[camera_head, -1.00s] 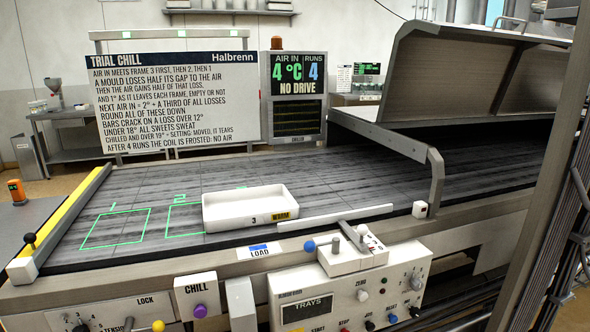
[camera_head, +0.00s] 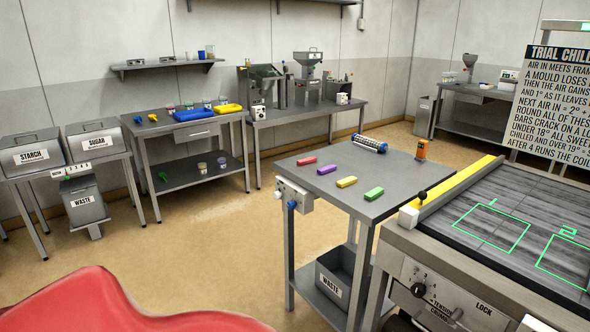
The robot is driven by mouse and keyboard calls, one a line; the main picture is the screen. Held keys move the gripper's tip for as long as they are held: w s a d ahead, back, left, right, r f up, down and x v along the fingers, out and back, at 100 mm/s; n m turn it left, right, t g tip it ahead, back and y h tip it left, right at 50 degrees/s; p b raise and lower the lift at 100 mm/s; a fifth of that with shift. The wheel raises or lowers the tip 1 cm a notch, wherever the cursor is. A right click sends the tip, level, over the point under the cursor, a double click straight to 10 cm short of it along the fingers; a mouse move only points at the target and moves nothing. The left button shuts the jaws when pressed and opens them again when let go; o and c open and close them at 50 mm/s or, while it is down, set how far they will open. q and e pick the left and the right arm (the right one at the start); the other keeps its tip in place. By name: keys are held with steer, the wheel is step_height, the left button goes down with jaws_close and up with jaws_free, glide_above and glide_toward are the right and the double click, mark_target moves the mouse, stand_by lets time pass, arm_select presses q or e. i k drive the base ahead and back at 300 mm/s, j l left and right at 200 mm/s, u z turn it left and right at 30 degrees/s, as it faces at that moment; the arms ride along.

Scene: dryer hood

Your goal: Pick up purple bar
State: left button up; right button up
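The purple bar (camera_head: 327,169) lies flat on the grey side table (camera_head: 322,194). It is between a red bar (camera_head: 306,160) at its left and a yellow bar (camera_head: 347,182) at its right, apart from both. A green bar (camera_head: 374,194) lies farther right. Nothing touches or covers the purple bar. Neither of my grippers shows in this view.
The conveyor (camera_head: 480,225) adjoins the table at the right. A waste bin (camera_head: 338,280) sits on the lower shelf. Open floor (camera_head: 200,240) lies to the left.

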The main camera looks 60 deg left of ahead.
mark_target(324, 170)
steer(key=u, duration=1.75)
steer(key=i+l, duration=0.15)
steer(key=i+u, duration=0.05)
